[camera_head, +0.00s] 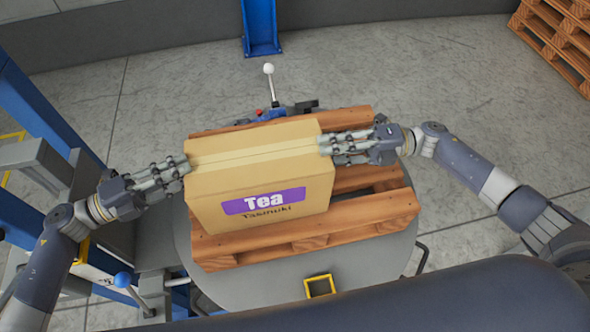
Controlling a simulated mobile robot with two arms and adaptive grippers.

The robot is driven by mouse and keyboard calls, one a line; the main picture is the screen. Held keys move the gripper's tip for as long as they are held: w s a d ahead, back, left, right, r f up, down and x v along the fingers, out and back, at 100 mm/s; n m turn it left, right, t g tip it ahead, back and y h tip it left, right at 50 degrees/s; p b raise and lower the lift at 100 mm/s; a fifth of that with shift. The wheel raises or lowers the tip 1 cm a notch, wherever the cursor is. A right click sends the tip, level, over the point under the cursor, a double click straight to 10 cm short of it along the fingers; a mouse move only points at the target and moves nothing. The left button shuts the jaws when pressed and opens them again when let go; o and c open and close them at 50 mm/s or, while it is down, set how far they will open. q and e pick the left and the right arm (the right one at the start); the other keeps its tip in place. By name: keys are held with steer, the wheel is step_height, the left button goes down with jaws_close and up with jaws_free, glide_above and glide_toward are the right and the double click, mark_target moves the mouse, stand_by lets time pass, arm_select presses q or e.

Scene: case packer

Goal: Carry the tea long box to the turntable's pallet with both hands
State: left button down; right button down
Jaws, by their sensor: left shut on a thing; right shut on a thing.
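The tea long box (255,178) is a tan carton with a purple "Tea" label on its near side. In the head view it is over the wooden pallet (380,215) on the round grey turntable (340,272). I cannot tell whether its underside touches the slats. My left gripper (183,166) is shut on the box's left end. My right gripper (325,145) is shut on its right end. The box hides the middle and left part of the pallet.
A lever with a white knob (268,69) stands behind the turntable. A blue post (261,28) is at the back. Blue and grey machinery (60,165) stands at the left. Stacked pallets (560,35) are at the top right. The floor on the right is clear.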

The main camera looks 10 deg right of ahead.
arm_select(q)
steer(key=shift+w+a+f+b, duration=0.1)
steer(key=shift+f+b, duration=0.4)
steer(key=shift+f, duration=0.05)
arm_select(e)
steer(key=shift+w+d+f, duration=0.1)
steer(key=shift+f, duration=0.5)
arm_select(q)
steer(key=c, duration=1.3)
jaws_free()
arm_select(e)
steer(key=c, duration=1.3)
jaws_free()
steer(key=shift+r, duration=0.1)
arm_select(q)
steer(key=shift+s+r, duration=0.1)
steer(key=shift+s, duration=0.1)
